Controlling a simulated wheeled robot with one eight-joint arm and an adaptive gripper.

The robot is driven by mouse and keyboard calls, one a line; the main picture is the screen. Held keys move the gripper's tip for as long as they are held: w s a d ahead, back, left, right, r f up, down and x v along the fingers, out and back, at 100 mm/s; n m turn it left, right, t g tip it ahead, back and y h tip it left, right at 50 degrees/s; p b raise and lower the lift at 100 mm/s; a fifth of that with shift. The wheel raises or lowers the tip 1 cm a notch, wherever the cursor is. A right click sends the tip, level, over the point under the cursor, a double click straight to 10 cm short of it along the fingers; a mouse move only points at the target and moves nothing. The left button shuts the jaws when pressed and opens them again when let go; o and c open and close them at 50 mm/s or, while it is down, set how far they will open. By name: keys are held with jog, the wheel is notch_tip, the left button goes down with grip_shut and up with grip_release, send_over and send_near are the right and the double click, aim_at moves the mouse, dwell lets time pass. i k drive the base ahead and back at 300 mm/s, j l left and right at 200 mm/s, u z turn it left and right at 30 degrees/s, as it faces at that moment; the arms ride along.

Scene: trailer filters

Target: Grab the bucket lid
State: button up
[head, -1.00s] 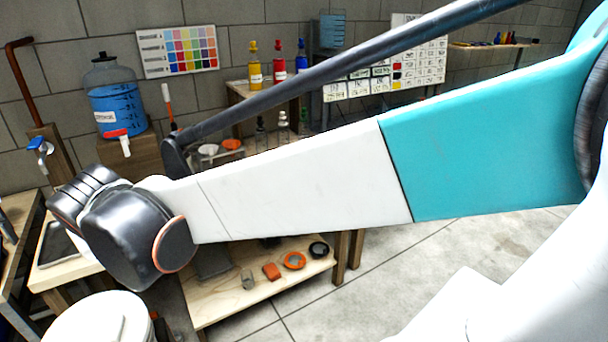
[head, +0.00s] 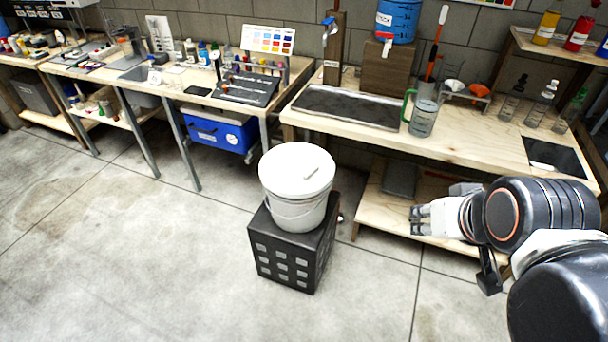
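A white bucket (head: 298,207) stands upright on a black box with grey squares, near the middle of the head view. Its round white lid (head: 296,168) sits on top, with a short raised bar on its upper face. My gripper (head: 413,220) is to the right of the bucket, apart from it, pointing left. Two grey finger parts show, one above the other, with a small gap between them and nothing seen held. My arm comes in from the lower right.
The black box (head: 290,258) stands on open concrete floor, clear to the left and front. Behind it a wooden bench (head: 465,138) holds a measuring jug (head: 423,118) and bottles, with a lower shelf beneath. A blue cooler (head: 218,132) is under the left-hand bench.

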aim_at(293, 170)
jog(key=z, duration=0.4)
jog(key=j+z, duration=0.15)
jog(key=z, duration=0.65)
jog(key=j+z, duration=0.1)
jog(key=z, duration=0.35)
jog(key=j, duration=0.6)
jog(key=k+j, duration=0.15)
jog(key=j, duration=1.1)
jog(key=k+j, duration=0.15)
jog(key=j, duration=1.1)
jog(key=k+j, duration=0.15)
jog(key=j, duration=0.5)
jog(key=j+z, duration=0.1)
jog(key=j, duration=0.5)
jog(key=k, duration=0.05)
